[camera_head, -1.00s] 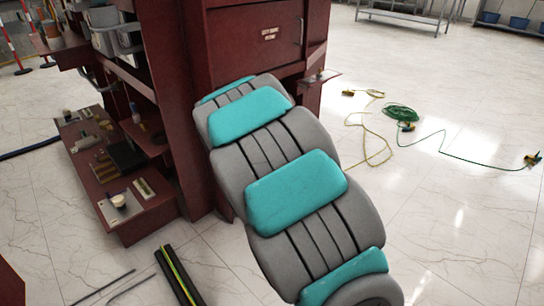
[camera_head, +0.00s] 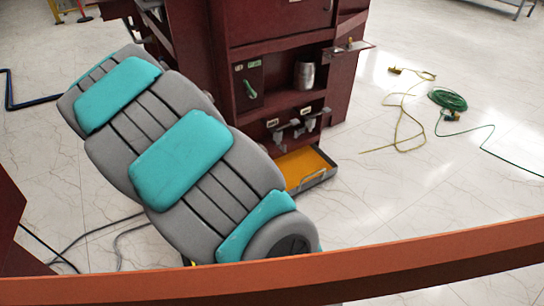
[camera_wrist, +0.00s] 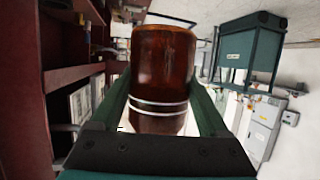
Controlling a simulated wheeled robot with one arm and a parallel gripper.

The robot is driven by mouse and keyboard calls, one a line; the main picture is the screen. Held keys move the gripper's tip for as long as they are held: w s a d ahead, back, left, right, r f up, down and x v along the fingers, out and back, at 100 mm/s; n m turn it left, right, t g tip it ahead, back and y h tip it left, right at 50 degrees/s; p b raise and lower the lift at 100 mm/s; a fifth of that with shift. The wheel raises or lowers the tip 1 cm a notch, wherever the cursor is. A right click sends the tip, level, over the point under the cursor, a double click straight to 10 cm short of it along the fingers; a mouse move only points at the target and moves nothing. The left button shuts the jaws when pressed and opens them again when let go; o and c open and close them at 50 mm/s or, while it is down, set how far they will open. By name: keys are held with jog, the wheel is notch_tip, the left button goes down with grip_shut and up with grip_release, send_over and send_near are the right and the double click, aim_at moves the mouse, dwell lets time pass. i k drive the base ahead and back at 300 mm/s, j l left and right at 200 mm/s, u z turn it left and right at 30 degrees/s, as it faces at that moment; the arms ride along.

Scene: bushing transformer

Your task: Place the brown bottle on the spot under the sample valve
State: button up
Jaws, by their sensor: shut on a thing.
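The brown bottle (camera_wrist: 163,70) is between the two fingers of my gripper (camera_wrist: 161,85) in the wrist view, with pale bands around it. The fingers are shut on it from both sides. In the head view my gripper and the bottle are hidden behind my arm. Grey valve fittings (camera_head: 296,125) sit low on the front of the dark red cabinet; I cannot tell if one is the sample valve. No marked spot can be made out.
A silver can (camera_head: 304,75) stands on a cabinet shelf, right of a green handle (camera_head: 250,88). An orange beam (camera_head: 400,266) crosses the foreground. Yellow and green cables (camera_head: 447,100) lie on the floor at right.

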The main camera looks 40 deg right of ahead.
aim_at(304, 161)
jog(key=l+u, duration=0.1)
jog(key=l, duration=0.3)
jog(key=k+l+u, duration=0.1)
jog(key=l, duration=0.3)
jog(key=k+l+u, duration=0.15)
jog(key=l, duration=0.25)
jog(key=k+l+u, duration=0.1)
jog(key=l, duration=0.3)
jog(key=k+l+u, duration=0.1)
jog(key=l, duration=0.25)
jog(key=k+l+u, duration=0.1)
jog(key=l, duration=0.3)
jog(key=k, duration=0.1)
